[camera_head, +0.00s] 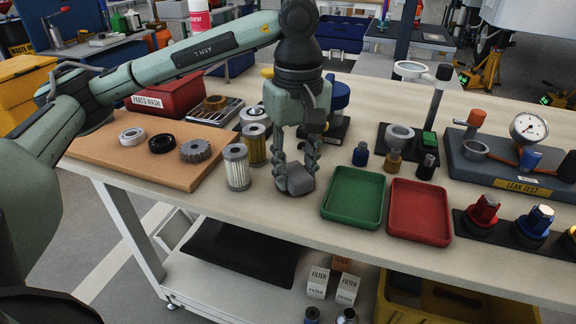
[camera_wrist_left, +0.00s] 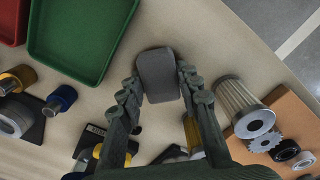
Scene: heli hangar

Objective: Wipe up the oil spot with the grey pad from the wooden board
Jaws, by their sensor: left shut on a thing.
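The grey pad (camera_head: 299,181) is between the fingertips of my left gripper (camera_head: 296,172), which is shut on it. The pad is at or just above the bench top, left of the green tray; I cannot tell whether it touches. In the left wrist view the pad (camera_wrist_left: 158,75) shows as a rounded grey block between the fingers (camera_wrist_left: 160,88). The wooden board (camera_head: 135,165) lies at the left end of the bench and carries rings and a gear. I see no oil spot; any part under the pad is hidden. My right gripper is not in view.
A green tray (camera_head: 353,224) and a red tray (camera_head: 419,238) lie right of the pad. Metal filters (camera_head: 236,167) stand close on its left. A leak test rig (camera_head: 515,160) and small bottles (camera_head: 361,154) stand farther right. The bench's front edge is near the pad.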

